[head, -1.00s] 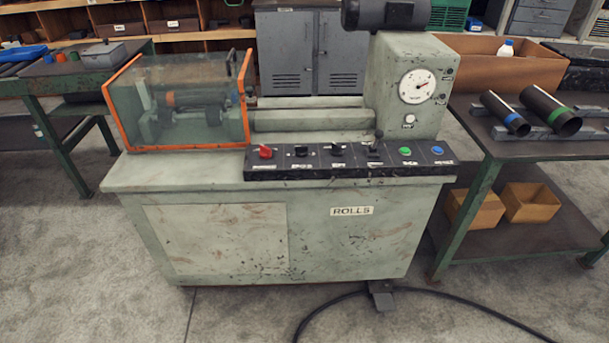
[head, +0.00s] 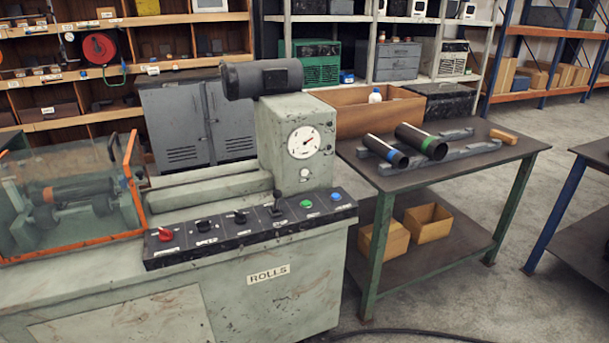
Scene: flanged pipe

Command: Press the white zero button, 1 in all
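A small round white button (head: 305,173) sits on the front of the grey-green headstock (head: 266,135), just below the white dial gauge (head: 304,142). It is too small to read any marking on it. The gauge has a dark needle. Nothing covers the button or the gauge. Neither of my grippers is in view.
A black control panel (head: 180,249) with a red switch, dark knobs, a lever and green and blue buttons runs along the machine's front. An orange-framed guard (head: 135,190) stands left. A table (head: 470,170) with two dark pipes stands right.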

